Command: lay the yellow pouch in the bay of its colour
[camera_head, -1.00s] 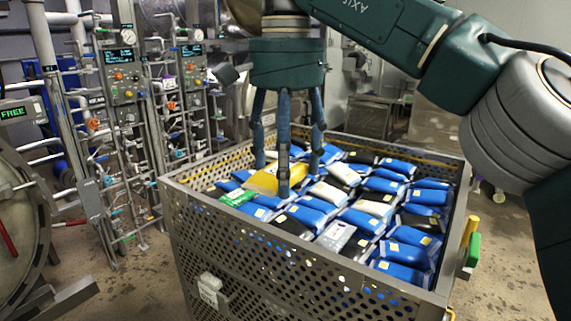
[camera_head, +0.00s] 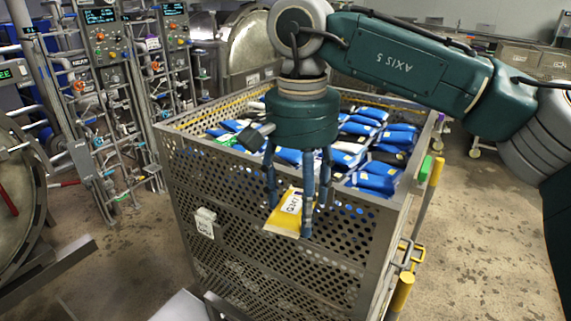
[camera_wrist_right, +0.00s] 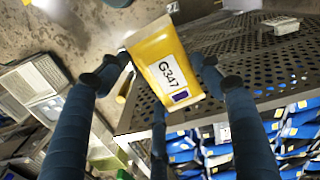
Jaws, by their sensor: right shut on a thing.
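The yellow pouch (camera_head: 284,214) hangs between the fingers of my right gripper (camera_head: 292,208), which is shut on it. The pouch is tilted and shows in front of the near wall of the perforated basket. In the right wrist view the pouch (camera_wrist_right: 168,62) shows a white label reading G347 with a small dark patch, between my right gripper's fingers (camera_wrist_right: 160,75). A pale tray with compartments (camera_wrist_right: 42,82) is at the left of that view; I cannot tell its bay colours. My left gripper is out of view.
The perforated metal basket (camera_head: 265,245) holds many blue pouches (camera_head: 373,177), with some white and black ones. Yellow handles (camera_head: 403,290) stick out at its right. Pipes and panels (camera_head: 100,60) stand at the left. Floor is open at the right.

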